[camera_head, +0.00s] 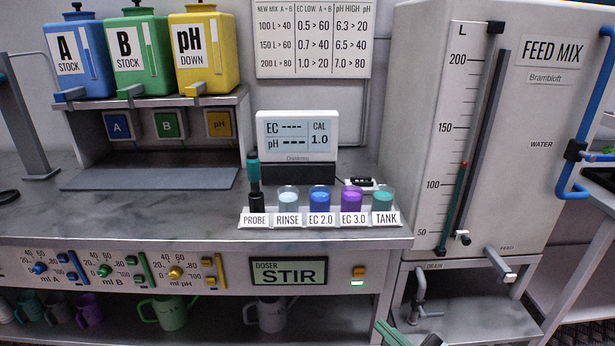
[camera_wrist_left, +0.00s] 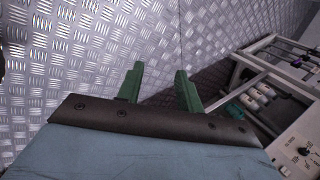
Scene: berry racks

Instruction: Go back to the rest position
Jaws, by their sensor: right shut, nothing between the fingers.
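My right gripper (camera_head: 390,335) shows only as green fingertips at the bottom edge of the head view, in front of the bench's lower shelf. It is shut and holds nothing. My left gripper (camera_wrist_left: 160,70) is not in the head view. In the left wrist view its two green fingers stand apart with an empty gap between them, over the diamond-plate metal floor (camera_wrist_left: 85,45). Nothing touches its fingers.
The bench (camera_head: 180,212) carries a meter (camera_head: 297,135), a probe (camera_head: 254,182) and several labelled cups. Blue, green and yellow tanks stand at the back left. The FEED MIX tank (camera_head: 530,110) stands at right. Mugs (camera_head: 172,312) sit on the lower shelf.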

